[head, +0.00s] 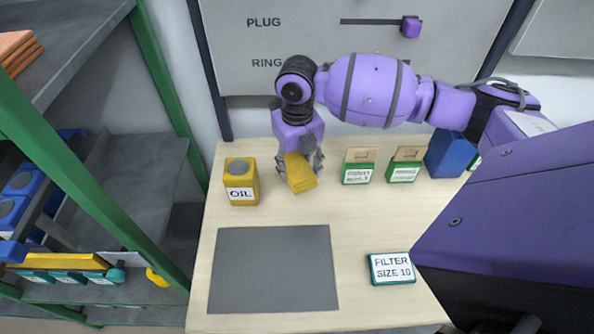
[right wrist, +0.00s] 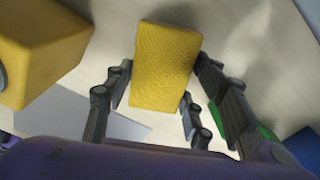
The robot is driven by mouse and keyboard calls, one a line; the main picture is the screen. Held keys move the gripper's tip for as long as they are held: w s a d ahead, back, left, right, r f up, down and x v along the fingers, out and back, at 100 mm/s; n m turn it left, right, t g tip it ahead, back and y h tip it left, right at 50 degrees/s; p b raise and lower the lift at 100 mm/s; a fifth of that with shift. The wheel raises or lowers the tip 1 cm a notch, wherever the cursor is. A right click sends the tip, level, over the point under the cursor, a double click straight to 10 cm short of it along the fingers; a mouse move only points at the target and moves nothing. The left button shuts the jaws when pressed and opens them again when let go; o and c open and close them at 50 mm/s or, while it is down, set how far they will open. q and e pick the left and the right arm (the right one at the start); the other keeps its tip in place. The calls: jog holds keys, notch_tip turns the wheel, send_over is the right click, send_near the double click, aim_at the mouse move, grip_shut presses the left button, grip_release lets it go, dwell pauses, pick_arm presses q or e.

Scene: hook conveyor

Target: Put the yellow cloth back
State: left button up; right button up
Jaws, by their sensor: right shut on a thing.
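The yellow cloth (head: 301,175) is a folded block held by my right gripper (head: 299,168) over the back part of the wooden table, just right of the yellow oil container. In the right wrist view the cloth (right wrist: 166,66) sits between the dark fingers of my right gripper (right wrist: 160,95), which are shut on it. I cannot tell whether its lower end touches the table. My left gripper is not in view.
The yellow oil container (head: 241,184) stands close left of the cloth. Green-labelled boxes (head: 358,170) and a blue box (head: 446,155) stand to the right. A grey mat (head: 272,270) lies bare in front. A filter box (head: 391,268) lies front right. A green-framed shelf (head: 95,205) is at left.

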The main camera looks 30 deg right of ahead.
aim_at(297, 168)
jog(key=shift+s+f, duration=0.1)
jog(key=shift+f, duration=1.25)
jog(key=o, duration=1.1)
notch_tip(297, 168, up, 12)
jog(key=shift+r, duration=0.15)
